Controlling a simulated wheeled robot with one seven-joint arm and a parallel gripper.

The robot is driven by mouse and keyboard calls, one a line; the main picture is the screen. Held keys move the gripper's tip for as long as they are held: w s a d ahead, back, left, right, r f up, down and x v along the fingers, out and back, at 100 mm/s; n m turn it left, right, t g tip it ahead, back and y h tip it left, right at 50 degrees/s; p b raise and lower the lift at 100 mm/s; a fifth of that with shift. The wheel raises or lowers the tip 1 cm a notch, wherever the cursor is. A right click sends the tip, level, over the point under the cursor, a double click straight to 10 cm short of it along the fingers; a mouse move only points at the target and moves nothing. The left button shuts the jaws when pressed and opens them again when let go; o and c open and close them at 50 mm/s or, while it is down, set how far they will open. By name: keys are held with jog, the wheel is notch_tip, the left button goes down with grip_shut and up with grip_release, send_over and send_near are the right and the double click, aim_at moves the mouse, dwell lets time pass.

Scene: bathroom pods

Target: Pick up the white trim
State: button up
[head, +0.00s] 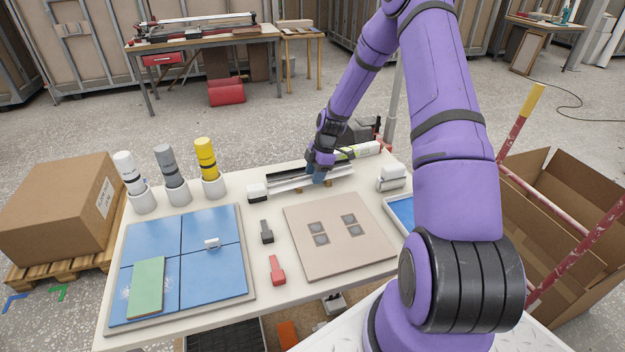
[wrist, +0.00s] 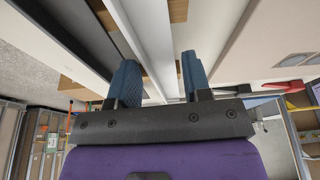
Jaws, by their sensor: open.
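The white trim (wrist: 146,38) is a long, thin white strip. In the wrist view it runs lengthwise between the two blue fingers of my gripper (wrist: 159,80), with a gap visible toward the right finger. In the head view my gripper (head: 318,178) is low over the long strips at the back of the table, pointing down. The white trim (head: 286,184) shows there to the left of the gripper, and the fingers hide part of it. My gripper is open. I cannot tell whether a finger touches the trim.
A dark strip (wrist: 66,35) lies beside the trim. In front are a beige tile board (head: 338,254), a blue tiled panel (head: 205,275) with a green sponge-like block (head: 147,287), and a red tool (head: 277,270). Three bottles stand at left, including a yellow one (head: 207,160).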

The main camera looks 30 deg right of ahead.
jog(key=shift+f, duration=0.1)
jog(key=c, duration=0.7)
